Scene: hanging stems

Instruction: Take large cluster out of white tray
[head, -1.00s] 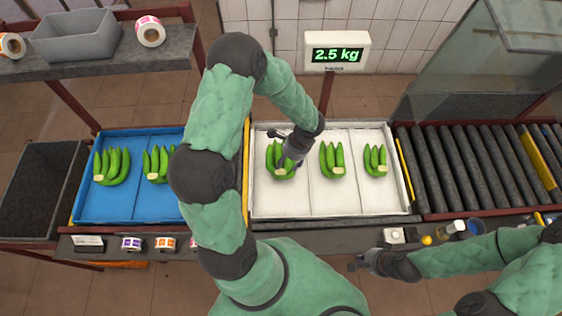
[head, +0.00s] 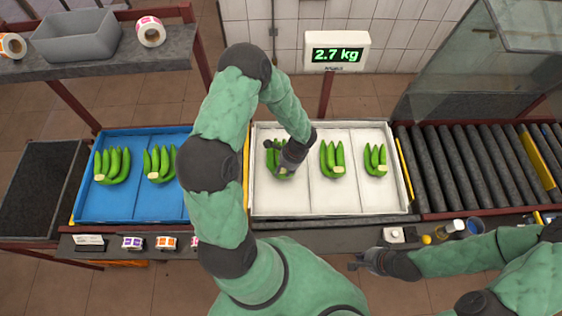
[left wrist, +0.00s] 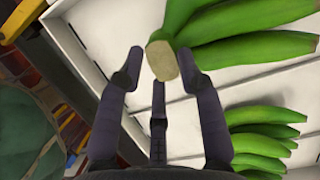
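The white tray (head: 345,207) holds three green banana clusters in a row. The left cluster (head: 271,158) is partly hidden by my left gripper (head: 282,168); the middle cluster (head: 332,158) and the smaller right cluster (head: 376,160) are uncovered. In the left wrist view, my left gripper's fingers (left wrist: 162,68) are spread on either side of the pale cut crown (left wrist: 162,61) of a cluster (left wrist: 240,35), with gaps visible. Another cluster (left wrist: 262,140) lies below it. My right gripper (head: 366,262) is in front of the tray, small; its fingers are unclear.
A blue tray (head: 135,208) with clusters stands left of the white tray. A roller conveyor (head: 470,170) lies right. The scale display (head: 337,54) behind reads 2.7 kg. Label rolls (head: 165,243) and small bottles (head: 458,227) line the front shelf.

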